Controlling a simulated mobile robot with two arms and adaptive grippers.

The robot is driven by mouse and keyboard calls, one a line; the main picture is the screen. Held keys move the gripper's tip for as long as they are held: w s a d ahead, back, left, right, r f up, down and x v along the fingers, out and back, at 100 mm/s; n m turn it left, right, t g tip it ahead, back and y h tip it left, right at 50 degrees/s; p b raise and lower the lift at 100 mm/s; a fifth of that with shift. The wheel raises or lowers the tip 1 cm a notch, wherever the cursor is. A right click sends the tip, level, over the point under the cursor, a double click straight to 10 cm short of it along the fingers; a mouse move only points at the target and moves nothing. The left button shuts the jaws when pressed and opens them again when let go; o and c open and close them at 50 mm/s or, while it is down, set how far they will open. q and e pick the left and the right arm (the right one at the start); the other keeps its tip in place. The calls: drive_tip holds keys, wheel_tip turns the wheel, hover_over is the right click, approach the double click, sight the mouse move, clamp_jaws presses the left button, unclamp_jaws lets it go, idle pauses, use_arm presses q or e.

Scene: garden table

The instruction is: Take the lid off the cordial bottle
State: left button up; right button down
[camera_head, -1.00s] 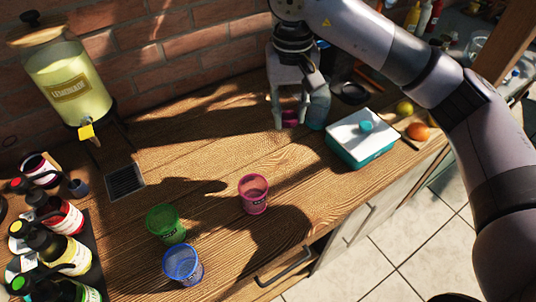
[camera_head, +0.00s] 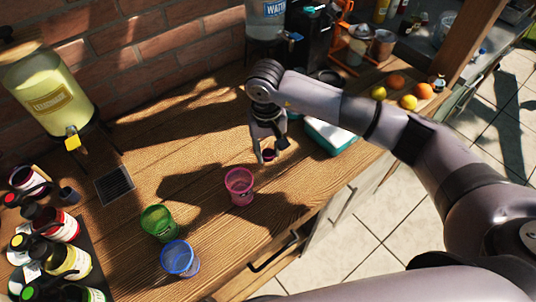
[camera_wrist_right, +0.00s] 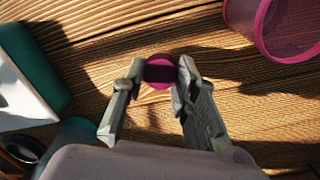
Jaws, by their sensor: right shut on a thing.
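My right gripper (camera_head: 268,157) is shut on a small round magenta and dark thing (camera_wrist_right: 160,72), which looks like a lid. It is held between the fingertips over the wooden counter; I cannot tell its exact height. Several cordial bottles stand at the left edge of the head view: a purple one (camera_head: 27,177), a red one (camera_head: 62,224), a yellow one (camera_head: 72,262) and a green-capped one (camera_head: 92,294). I cannot tell which of them is the task's bottle. My left gripper is not in view.
A pink cup (camera_head: 239,188) stands close to the right gripper, with green (camera_head: 159,223) and blue (camera_head: 180,259) cups nearer the front. A teal box with a white top (camera_head: 330,137) is partly behind my arm. A lemonade dispenser (camera_head: 50,92) stands at the back left.

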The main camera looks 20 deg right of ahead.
sight(268, 152)
wheel_tip(268, 152, down, 4)
drive_tip(key=shift+r+p, duration=0.2)
drive_tip(key=shift+p, duration=0.4)
drive_tip(key=shift+f, duration=0.2)
drive_tip(key=shift+f+b, duration=0.3)
drive_tip(key=shift+b, duration=0.2)
drive_tip(key=c, duration=1.3)
unclamp_jaws()
drive_tip(key=shift+r, duration=0.1)
drive_tip(key=shift+r+p, duration=0.2)
drive_tip(key=shift+p, duration=0.15)
drive_tip(key=shift+r, duration=0.25)
wheel_tip(268, 152, up, 11)
drive_tip(key=b, duration=0.4)
drive_tip(key=shift+w+a+f, duration=0.1)
drive_tip(key=shift+a+f, duration=0.05)
drive_tip(key=shift+r, duration=0.45)
